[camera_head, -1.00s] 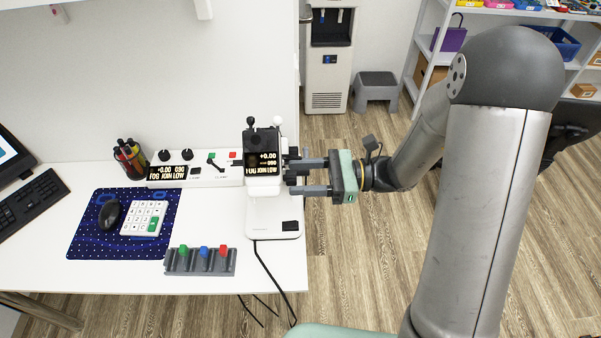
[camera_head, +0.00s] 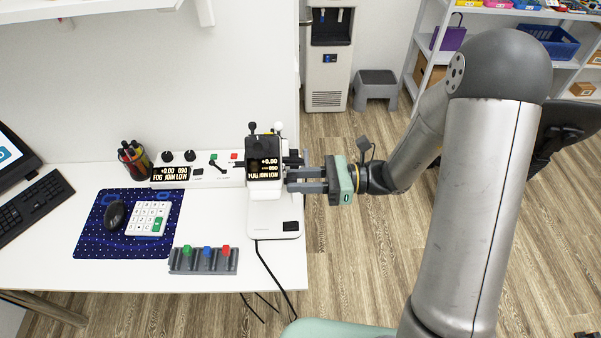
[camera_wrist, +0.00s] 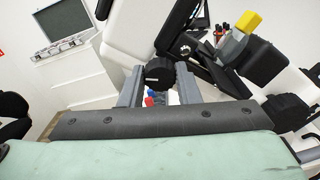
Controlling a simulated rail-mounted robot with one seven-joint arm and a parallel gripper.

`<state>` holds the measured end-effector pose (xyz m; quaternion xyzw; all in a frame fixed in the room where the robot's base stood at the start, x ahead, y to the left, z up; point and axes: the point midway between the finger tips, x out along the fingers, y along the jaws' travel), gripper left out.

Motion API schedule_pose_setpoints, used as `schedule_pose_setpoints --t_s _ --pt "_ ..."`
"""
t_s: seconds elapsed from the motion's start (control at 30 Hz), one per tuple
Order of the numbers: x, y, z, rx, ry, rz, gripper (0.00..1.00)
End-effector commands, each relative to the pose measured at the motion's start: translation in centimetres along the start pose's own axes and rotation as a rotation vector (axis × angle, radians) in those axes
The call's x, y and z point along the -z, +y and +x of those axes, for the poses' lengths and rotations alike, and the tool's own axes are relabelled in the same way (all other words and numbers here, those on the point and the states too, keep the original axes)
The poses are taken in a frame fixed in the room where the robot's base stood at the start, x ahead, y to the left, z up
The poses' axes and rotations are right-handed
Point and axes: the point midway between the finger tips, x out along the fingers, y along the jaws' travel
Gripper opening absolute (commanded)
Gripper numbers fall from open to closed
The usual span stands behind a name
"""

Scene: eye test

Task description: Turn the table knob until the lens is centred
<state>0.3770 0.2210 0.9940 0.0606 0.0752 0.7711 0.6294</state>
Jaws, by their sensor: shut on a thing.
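The white lens instrument (camera_head: 264,203) stands at the right end of the desk. Its dark display (camera_head: 264,170) shows +0.00 and 090. My gripper (camera_head: 289,181) reaches in from the right, at the instrument's right side, with its two grey fingers close together. In the wrist view a round black knob (camera_wrist: 158,72) sits between the fingers, and my gripper (camera_wrist: 158,88) is shut on it. The knob is mostly hidden by the fingers in the head view. I cannot make out the lens or whether it is centred.
A grey rack (camera_head: 184,266) with green, blue and red pieces lies in front. A white control box (camera_head: 223,174) with levers stands behind. A mouse mat (camera_head: 92,240) with mouse and keypad is at the left. A black cable (camera_head: 272,268) hangs off the front edge.

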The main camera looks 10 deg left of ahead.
Motion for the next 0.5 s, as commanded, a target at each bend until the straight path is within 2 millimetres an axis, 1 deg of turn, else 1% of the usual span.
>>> schedule_pose_setpoints --t_s 0.2,0.23,0.27,0.3,0.5 --pt "0.02 -0.04 -0.03 0.001 -0.001 -0.001 0.07" --pt "0.02 -0.04 -0.03 0.001 -0.001 -0.001 0.32" --pt "0.02 -0.04 -0.03 0.001 -0.001 -0.001 0.41" --pt "0.02 -0.04 -0.03 0.001 -0.001 -0.001 0.51" --pt "0.02 -0.03 -0.02 0.001 -0.001 -0.001 0.51"
